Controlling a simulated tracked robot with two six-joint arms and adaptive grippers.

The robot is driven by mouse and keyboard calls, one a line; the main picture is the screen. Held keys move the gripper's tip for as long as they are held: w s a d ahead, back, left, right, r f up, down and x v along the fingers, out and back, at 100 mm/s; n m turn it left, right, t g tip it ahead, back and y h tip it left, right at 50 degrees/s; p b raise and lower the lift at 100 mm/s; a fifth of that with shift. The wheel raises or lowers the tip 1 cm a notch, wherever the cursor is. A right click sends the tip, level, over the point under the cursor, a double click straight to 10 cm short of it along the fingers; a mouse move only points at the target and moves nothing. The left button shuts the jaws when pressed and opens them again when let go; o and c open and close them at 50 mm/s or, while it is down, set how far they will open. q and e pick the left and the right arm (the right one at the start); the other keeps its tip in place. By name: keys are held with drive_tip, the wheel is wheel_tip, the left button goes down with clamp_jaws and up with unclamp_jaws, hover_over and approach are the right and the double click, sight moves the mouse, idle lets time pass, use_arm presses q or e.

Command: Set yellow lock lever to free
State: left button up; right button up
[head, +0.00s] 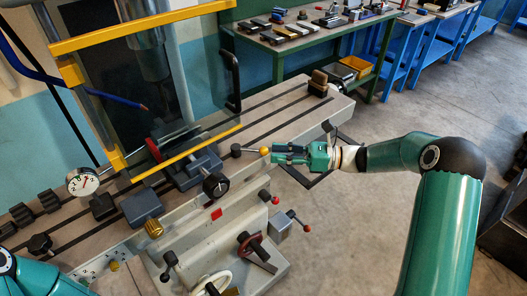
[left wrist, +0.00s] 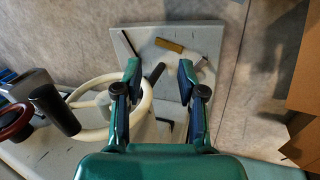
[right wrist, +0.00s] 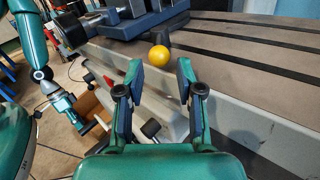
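The yellow lock lever's ball knob (head: 264,151) shows in the head view at the bench machine's front edge, with a thin arm running left to a dark hub (head: 236,149). The knob also shows in the right wrist view (right wrist: 159,58), just ahead of and between the fingers. My right gripper (head: 276,152) is open and empty, its fingertips pointing at the knob; I cannot tell whether they touch it. My left gripper (left wrist: 158,78) is open and empty above a white handwheel (left wrist: 82,100) and a grey tray (left wrist: 150,50).
Red-tipped levers (head: 291,214) and a red handwheel (head: 250,243) sit lower on the front. Open floor lies to the right.

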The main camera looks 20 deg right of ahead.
drive_tip(key=v, duration=0.5)
drive_tip(key=shift+s+d, duration=0.2)
drive_tip(key=shift+d, duration=0.1)
